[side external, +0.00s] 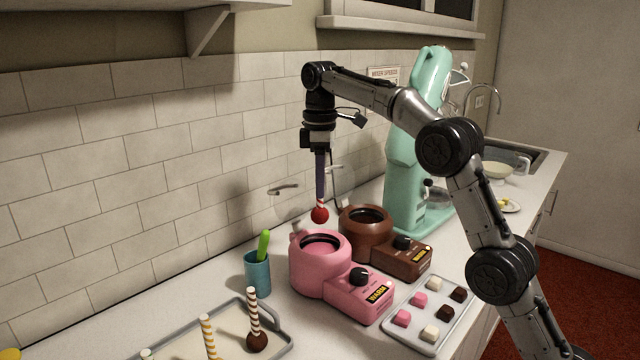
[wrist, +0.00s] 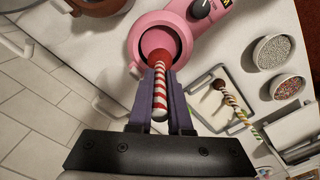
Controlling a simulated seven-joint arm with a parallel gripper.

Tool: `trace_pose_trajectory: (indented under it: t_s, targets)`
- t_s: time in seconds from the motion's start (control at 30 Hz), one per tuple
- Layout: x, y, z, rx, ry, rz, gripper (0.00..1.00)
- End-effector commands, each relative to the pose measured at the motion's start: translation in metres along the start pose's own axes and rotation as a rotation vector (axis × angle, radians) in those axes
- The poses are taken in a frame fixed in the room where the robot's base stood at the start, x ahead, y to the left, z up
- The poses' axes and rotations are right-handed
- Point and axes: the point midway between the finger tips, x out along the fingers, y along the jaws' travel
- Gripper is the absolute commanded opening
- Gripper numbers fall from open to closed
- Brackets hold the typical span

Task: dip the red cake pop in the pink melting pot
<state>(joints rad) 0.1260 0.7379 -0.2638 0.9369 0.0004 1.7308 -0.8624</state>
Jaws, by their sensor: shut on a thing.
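The red cake pop (side external: 320,214) hangs ball-down from my gripper (side external: 321,190). Its red-and-white striped stick (wrist: 160,95) is held between the purple fingers of my gripper (wrist: 160,108) in the wrist view. The pink melting pot (side external: 322,276) stands on the counter below, with a round dark opening on top and a control box with a black knob at its front right. The red ball is just above the pot, apart from it in the side view. In the wrist view the ball (wrist: 159,57) overlaps the opening of the pink pot (wrist: 142,30).
A brown melting pot (side external: 366,232) stands close behind the pink one. A tray of coloured cubes (side external: 456,318) is at right. A teal cup (side external: 257,275) and a tray of striped pops (side external: 283,342) are at left. Two sprinkle bowls (wrist: 272,52) show in the wrist view.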

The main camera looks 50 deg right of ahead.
Motion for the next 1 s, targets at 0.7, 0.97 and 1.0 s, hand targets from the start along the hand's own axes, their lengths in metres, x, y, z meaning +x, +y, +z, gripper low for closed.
trace_pose_trajectory:
  t_s: [0.7, 0.97, 1.0]
  targets:
    - [0.069, -0.001, 0.0, 0.002, -0.001, -0.001, 0.0]
    - [0.094, -0.001, 0.0, 0.002, -0.001, -0.001, 0.0]
    - [0.098, -0.001, 0.0, 0.002, -0.001, -0.001, 0.0]
